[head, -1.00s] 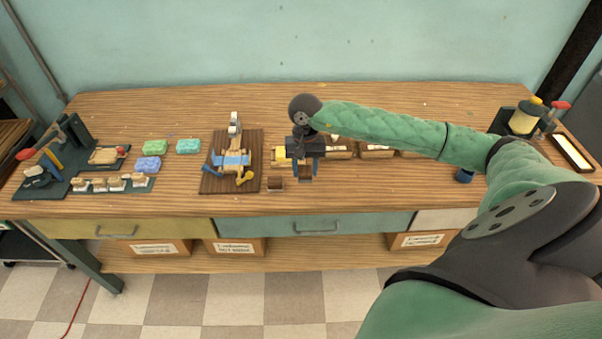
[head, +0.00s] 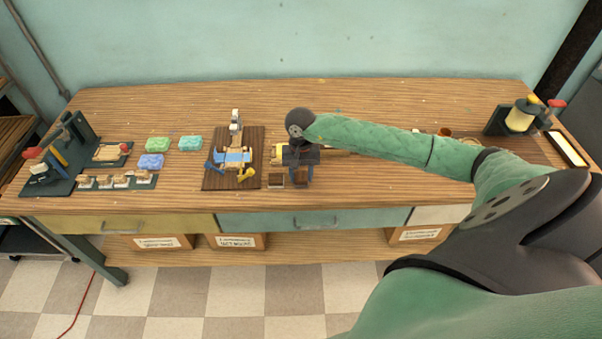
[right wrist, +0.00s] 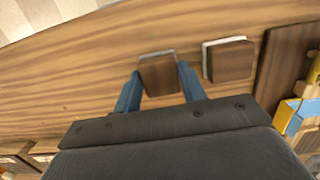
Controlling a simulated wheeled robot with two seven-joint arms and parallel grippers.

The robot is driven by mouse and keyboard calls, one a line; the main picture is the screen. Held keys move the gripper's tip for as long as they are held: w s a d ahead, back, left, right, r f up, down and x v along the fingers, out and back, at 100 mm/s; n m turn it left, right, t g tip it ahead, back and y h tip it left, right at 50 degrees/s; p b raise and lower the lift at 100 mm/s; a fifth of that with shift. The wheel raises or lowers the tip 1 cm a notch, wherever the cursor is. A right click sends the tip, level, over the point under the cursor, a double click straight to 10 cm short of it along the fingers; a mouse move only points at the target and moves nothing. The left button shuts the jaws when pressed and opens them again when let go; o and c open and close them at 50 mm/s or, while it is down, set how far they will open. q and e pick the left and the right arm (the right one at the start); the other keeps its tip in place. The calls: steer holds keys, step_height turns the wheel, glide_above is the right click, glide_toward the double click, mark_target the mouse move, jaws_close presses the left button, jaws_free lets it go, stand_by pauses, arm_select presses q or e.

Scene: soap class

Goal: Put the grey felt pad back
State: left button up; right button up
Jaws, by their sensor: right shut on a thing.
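The grey felt pad (right wrist: 158,74) is a small block with a brown wooden top and a thin grey edge. In the right wrist view it sits between the two blue fingers of my right gripper (right wrist: 160,88), which is shut on it. In the head view the right gripper (head: 300,176) holds it low at the table front; whether it touches the wood I cannot tell. A similar brown block with a pale whitish edge (right wrist: 228,58) lies beside it, a small gap apart; in the head view this block (head: 276,181) is just left of the gripper. My left gripper is not in view.
A dark board (head: 212,178) with a blue-banded wooden piece stands left of the blocks. Coloured soap bars (head: 157,145) and a dark green rack (head: 45,186) are farther left. A yellow roller stand (head: 521,117) is at the right. The table front right of the gripper looks clear.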

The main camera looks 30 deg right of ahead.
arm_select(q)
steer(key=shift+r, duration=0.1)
arm_select(e)
steer(key=shift+f, duration=0.1)
steer(key=o, duration=0.9)
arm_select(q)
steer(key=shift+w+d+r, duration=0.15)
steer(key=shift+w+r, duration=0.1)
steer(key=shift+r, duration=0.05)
arm_select(e)
steer(key=shift+o, duration=0.2)
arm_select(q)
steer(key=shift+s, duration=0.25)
